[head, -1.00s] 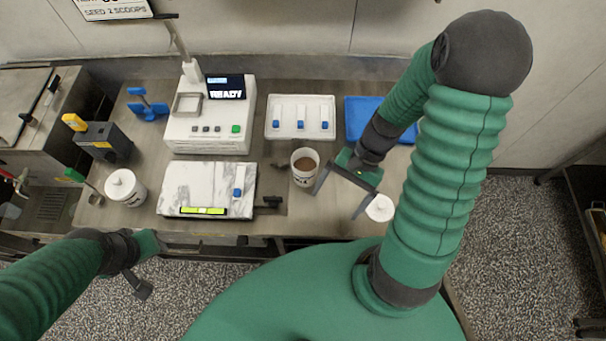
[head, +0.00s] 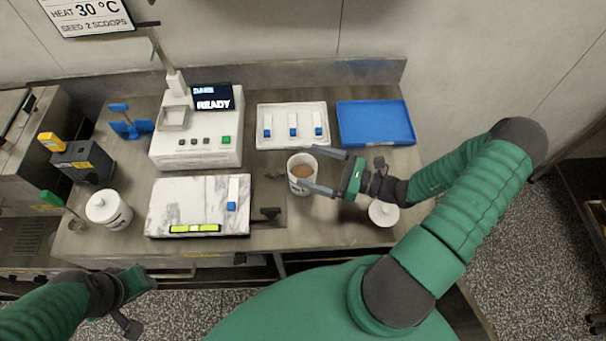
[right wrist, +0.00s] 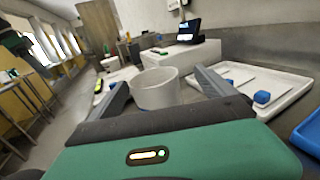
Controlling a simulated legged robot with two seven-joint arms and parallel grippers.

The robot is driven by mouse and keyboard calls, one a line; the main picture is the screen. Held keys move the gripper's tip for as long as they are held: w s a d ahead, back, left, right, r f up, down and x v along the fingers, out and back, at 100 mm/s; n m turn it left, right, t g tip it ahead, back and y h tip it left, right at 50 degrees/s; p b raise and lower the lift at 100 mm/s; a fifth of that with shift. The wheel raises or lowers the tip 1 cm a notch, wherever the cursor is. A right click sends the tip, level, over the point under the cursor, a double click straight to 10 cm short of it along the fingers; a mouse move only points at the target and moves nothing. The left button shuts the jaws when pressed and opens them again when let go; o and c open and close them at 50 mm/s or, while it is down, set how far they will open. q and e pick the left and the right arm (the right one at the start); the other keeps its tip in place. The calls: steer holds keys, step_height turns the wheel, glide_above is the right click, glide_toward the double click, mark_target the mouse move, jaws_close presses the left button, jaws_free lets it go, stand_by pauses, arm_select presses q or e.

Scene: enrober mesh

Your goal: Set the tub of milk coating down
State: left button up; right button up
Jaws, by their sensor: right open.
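The open white tub (head: 300,181) with brown coating inside stands upright on the bench, right of the marble slab. My right gripper (head: 308,170) is open, with one finger on the far side of the tub and one on the near side. In the right wrist view the tub (right wrist: 156,88) stands between the two spread fingers (right wrist: 165,92); I cannot tell whether either touches it. My left gripper (head: 139,307) is at the lower left, off the bench's front edge, and its jaw state is unclear.
A lidded white tub (head: 383,213) stands near the right gripper, another (head: 107,209) at the left. Behind are a white machine reading READY (head: 197,150), a white tray (head: 292,108) with blue-ended tools and an empty blue tray (head: 375,122). The marble slab (head: 180,198) lies left.

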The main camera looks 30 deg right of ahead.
mark_target(290, 163)
steer(key=x, duration=0.2)
steer(key=p+x, duration=0.1)
steer(key=x, duration=0.3)
steer(key=shift+s+a+f, duration=0.1)
steer(key=shift+s+a, duration=0.2)
steer(key=shift+a, duration=0.15)
steer(key=shift+w+f, duration=0.1)
steer(key=shift+w, duration=0.05)
steer(key=shift+d, duration=0.1)
steer(key=shift+c, duration=0.2)
steer(key=c, duration=1)
jaws_close()
